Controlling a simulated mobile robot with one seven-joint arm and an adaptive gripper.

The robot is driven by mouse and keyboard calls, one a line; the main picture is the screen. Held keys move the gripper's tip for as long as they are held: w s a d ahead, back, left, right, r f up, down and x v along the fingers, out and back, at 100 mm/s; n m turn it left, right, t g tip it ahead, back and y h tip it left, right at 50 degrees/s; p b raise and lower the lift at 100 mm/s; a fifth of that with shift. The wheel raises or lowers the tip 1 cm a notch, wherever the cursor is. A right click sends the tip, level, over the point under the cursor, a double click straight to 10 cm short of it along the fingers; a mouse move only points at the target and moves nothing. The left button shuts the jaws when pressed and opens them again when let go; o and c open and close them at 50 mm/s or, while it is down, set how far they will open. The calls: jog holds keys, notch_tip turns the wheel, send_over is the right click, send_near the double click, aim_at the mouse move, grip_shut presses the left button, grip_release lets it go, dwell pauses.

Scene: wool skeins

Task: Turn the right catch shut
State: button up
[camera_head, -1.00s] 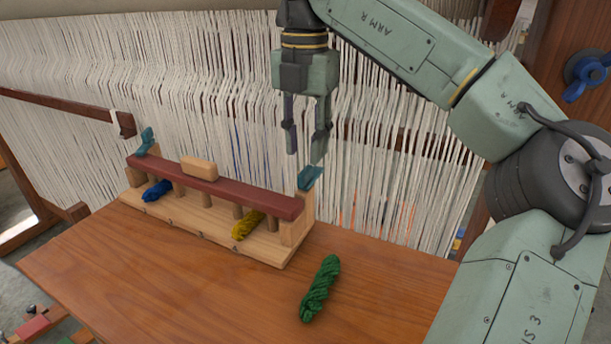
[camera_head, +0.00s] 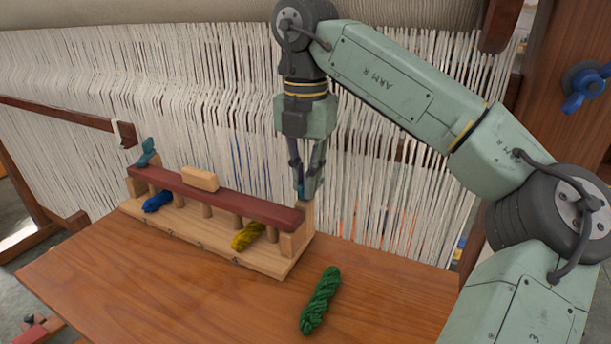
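The wooden rack (camera_head: 268,262) stands on the table with a dark red bar (camera_head: 232,201) across its top. The left catch (camera_head: 146,152), teal, sticks up at the bar's left end. The right catch (camera_head: 303,185), also teal, is at the bar's right end and is mostly hidden by my fingers, so its angle is hard to read. My gripper (camera_head: 305,186) points down at the right end post. Its fingertips have come together around the right catch and appear shut on it.
A blue skein (camera_head: 157,202) and a yellow skein (camera_head: 247,236) lie in the rack. A green skein (camera_head: 320,300) lies on the table (camera_head: 200,290) in front. Pale loom threads (camera_head: 220,110) hang close behind the rack and my gripper. The table's front middle is clear.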

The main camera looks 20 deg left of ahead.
grip_shut()
